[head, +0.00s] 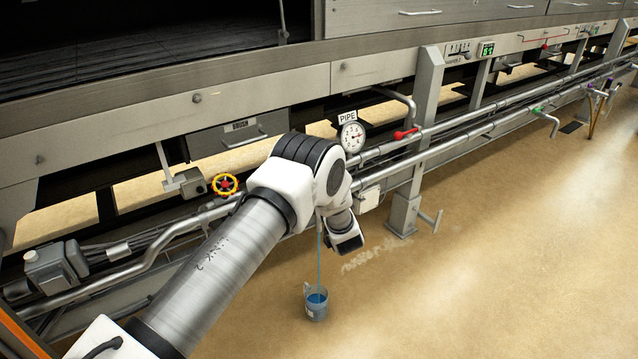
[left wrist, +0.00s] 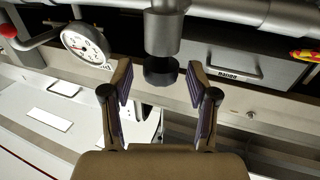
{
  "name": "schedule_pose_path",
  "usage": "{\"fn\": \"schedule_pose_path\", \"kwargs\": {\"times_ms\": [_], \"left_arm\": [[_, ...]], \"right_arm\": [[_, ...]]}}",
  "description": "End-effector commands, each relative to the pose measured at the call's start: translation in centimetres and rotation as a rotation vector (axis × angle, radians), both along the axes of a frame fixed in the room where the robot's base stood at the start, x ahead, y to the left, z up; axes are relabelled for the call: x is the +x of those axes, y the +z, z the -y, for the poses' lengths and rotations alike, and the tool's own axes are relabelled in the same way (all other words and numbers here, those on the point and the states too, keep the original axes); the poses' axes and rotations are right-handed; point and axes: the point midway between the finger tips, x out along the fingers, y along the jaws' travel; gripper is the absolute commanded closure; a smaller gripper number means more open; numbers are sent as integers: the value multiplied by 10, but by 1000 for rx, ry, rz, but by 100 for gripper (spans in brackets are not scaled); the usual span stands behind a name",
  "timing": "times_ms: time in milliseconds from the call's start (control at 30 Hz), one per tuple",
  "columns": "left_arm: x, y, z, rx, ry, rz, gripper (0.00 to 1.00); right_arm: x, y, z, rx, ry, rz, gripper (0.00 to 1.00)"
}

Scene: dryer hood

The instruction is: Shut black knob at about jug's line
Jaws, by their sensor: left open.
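A clear jug (head: 316,306) stands on the floor under the pipes with blue liquid in it. A thin blue stream (head: 319,260) runs down into it. I cannot make out the jug's line or the exact level against it. The black knob (left wrist: 160,71) sits on the end of a grey metal fitting in the left wrist view. My left gripper (left wrist: 159,86) is open, with one finger on each side of the knob and visible gaps. In the head view my left arm hides the knob and the fingers. My right gripper is not in view.
The floor (head: 480,270) at right is clear.

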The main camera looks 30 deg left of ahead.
Motion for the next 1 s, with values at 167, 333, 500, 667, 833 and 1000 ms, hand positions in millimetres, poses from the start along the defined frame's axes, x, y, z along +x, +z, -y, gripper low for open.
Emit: {"fn": "schedule_pose_path", "kwargs": {"times_ms": [167,333,500,667,833,1000], "left_arm": [[-26,0,33,2,-4,-4,41],[-54,1,64,3,-3,-2,41],[-68,0,81,2,-1,-1,41],[-71,0,82,1,1,0,41],[-70,0,83,6,-4,-5,41],[-54,-9,104,64,-225,-87,41]], "right_arm": [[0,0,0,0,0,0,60],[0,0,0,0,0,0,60],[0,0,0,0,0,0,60],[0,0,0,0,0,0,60],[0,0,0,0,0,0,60],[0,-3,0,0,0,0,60]]}}
